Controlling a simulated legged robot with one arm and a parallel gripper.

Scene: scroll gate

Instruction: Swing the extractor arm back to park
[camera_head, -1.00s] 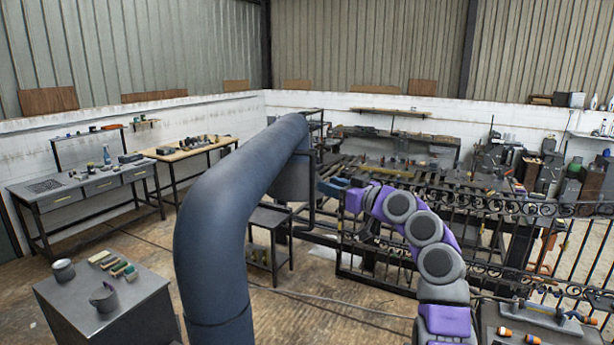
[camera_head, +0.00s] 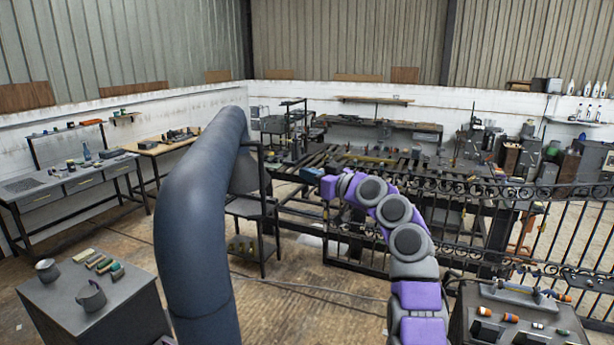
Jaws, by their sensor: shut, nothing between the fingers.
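The extractor arm (camera_head: 187,205) is a thick blue-grey duct. It rises at left of centre, bends, and reaches away to a grey hood (camera_head: 246,172) at its far end. The hood is partly hidden behind the duct. My gripper (camera_head: 309,174), with blue fingers at the tip of my purple and grey arm, is shut and empty. It shows right of the hood, with a visible gap between them in the picture. The fingers are small and point left. No park rest for the extractor arm can be made out.
A dark stand (camera_head: 268,235) shows behind the duct. A long scroll gate (camera_head: 470,218) lies behind my arm. A tool-covered cabinet (camera_head: 545,338) is at lower right. Bare floor (camera_head: 300,300) lies between.

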